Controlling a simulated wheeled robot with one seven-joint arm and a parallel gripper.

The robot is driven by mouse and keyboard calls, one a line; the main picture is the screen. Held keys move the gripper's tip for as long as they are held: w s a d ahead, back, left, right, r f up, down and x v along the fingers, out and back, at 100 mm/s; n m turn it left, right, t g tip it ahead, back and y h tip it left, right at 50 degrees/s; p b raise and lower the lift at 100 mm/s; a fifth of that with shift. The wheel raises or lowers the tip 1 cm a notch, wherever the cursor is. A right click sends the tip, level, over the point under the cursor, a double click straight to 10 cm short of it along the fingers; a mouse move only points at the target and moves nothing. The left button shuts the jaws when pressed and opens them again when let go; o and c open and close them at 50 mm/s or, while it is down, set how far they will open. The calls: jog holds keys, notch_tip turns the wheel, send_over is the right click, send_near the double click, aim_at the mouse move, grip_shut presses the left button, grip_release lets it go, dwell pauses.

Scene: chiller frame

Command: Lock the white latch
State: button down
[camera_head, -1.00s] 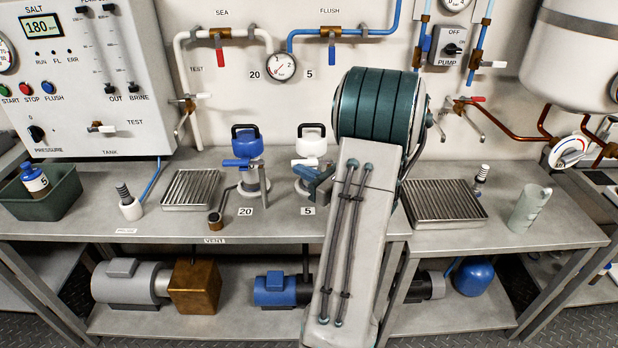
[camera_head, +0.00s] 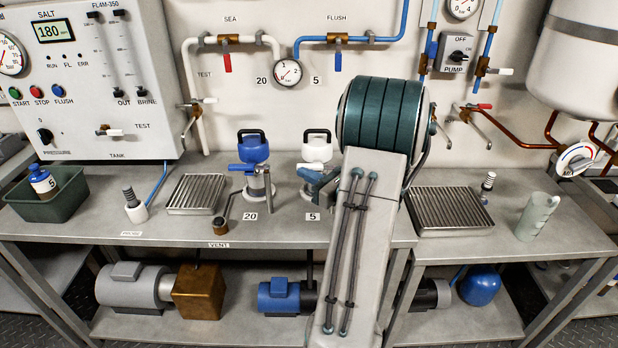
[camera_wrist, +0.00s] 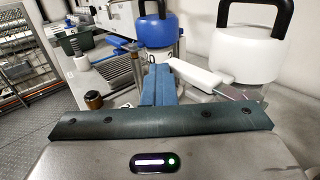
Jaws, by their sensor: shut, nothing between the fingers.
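The white latch (camera_wrist: 205,77) is a flat white lever on the side of the white-topped housing (camera_head: 317,150), beside the label 5. In the wrist view it points left from the housing, close to the right side of my fingers. My gripper (camera_wrist: 157,80) is shut and empty, its two blue fingers together. In the head view my gripper (camera_head: 318,178) is in front of the white-topped housing and hides part of it and most of the latch. I cannot tell whether the fingers touch the latch.
A blue-topped housing (camera_head: 253,150) with a blue latch (camera_head: 240,168) stands just left. A small brown-topped cup (camera_head: 220,226) is near the bench's front edge. Slatted trays stand left (camera_head: 196,194) and right (camera_head: 448,210). Pipes and a gauge (camera_head: 287,73) are on the wall behind.

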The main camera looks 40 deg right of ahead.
jog(key=s+a+b, duration=0.4)
jog(key=s+a, duration=0.4)
jog(key=s, duration=0.1)
jog(key=shift+f, duration=0.3)
jog(key=shift+s+b, duration=0.1)
jog(key=shift+b, duration=0.6)
jog(key=s+a+b, duration=0.1)
jog(key=b, duration=0.3)
jog(key=shift+s+a+r, duration=0.1)
jog(key=shift+r, duration=0.1)
jog(key=shift+r, duration=0.1)
